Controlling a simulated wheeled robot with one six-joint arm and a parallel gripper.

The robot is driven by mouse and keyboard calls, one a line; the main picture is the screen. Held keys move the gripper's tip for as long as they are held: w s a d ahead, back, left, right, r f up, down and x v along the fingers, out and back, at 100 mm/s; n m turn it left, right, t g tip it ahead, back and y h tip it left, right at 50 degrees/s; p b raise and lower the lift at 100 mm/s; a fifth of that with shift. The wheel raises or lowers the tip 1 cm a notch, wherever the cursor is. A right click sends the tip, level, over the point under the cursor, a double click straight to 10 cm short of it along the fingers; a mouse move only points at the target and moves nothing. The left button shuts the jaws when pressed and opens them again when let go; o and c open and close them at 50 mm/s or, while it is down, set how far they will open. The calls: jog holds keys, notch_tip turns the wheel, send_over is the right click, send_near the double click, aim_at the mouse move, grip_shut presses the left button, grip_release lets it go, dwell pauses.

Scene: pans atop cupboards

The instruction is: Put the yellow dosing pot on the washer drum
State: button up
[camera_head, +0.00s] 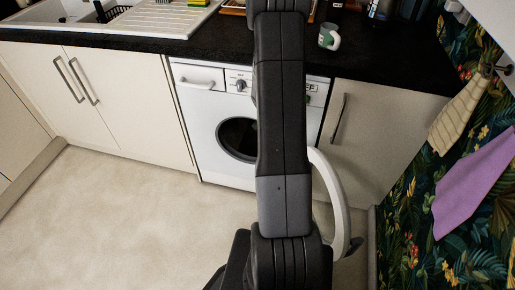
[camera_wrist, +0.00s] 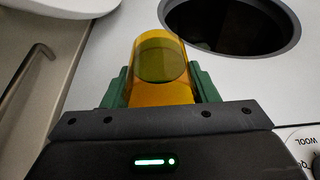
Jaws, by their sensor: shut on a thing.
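The yellow dosing pot (camera_wrist: 158,52) is a translucent amber cup in the wrist view. My gripper (camera_wrist: 160,90) is shut on it, with a green finger on each side. The washer drum (camera_wrist: 230,22) is the dark round opening at the upper right of the wrist view, apart from the pot in the picture. In the head view the drum opening (camera_head: 236,138) shows in the front of the white washer (camera_head: 203,130), partly covered by my arm. The pot and my gripper are hidden behind my arm there.
The white ring-shaped washer door (camera_head: 333,192) stands open on the right; part also shows in the wrist view (camera_wrist: 75,8). A cupboard (camera_head: 375,135) with a handle adjoins the washer. A mug (camera_head: 329,37) stands on the dark worktop (camera_head: 140,47). The floor (camera_head: 110,215) at left is clear.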

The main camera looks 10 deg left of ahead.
jog(key=a+f+b, duration=0.5)
jog(key=f+b, duration=0.3)
jog(key=f, duration=0.3)
jog(key=a+f+b, duration=0.6)
jog(key=f+b, duration=0.3)
jog(key=f, duration=0.3)
jog(key=a+f+b, duration=0.5)
jog(key=f+b, duration=0.3)
jog(key=f, duration=0.3)
jog(key=w, duration=1.8)
jog(key=shift+w+d+f, duration=0.2)
jog(key=shift+w+d, duration=0.15)
notch_tip(320, 180, down, 4)
jog(key=shift+r+b, duration=0.2)
jog(key=shift+b, duration=0.55)
jog(key=shift+r, duration=0.1)
jog(key=o, duration=1)
jog(key=shift+f, duration=0.2)
